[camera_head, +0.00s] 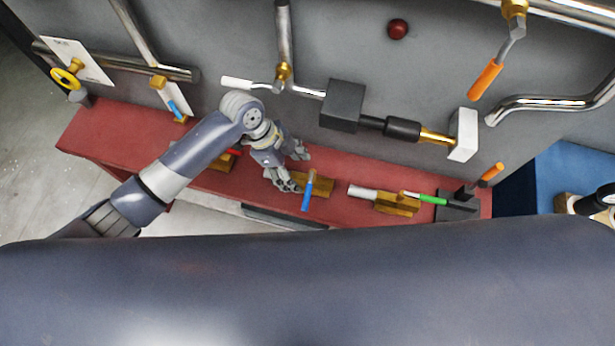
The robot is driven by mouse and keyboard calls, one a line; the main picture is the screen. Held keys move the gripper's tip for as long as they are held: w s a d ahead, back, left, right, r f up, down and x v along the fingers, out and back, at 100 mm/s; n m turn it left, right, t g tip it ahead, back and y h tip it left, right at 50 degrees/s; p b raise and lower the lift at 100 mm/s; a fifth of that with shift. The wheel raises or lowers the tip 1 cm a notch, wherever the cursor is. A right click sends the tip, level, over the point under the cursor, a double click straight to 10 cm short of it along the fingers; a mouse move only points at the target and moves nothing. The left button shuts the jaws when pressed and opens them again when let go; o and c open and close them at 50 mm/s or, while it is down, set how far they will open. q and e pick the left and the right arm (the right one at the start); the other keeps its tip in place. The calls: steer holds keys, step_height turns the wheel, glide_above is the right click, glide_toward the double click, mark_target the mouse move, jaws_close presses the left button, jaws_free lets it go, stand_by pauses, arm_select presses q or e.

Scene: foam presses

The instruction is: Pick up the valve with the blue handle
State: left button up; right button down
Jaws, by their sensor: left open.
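A valve with a blue handle (307,195) lies on the red shelf (350,180) near the middle, its handle pointing toward the front edge. Its brass-coloured body (323,187) shows to the right of the handle. My left gripper (298,167) is open just left of and behind this valve, its fingers spread toward it; I cannot tell whether they touch it. My right gripper is not in view.
A red-handled valve (224,160) is partly hidden behind my left arm. A green-handled valve (398,202) lies to the right. Pipes, a dark box (343,106) and orange handles (485,80) stick out from the grey wall. A blue surface (575,165) is at right.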

mark_target(300, 176)
arm_select(q)
steer(key=x, duration=0.5)
steer(key=shift+d, duration=0.1)
jaws_close()
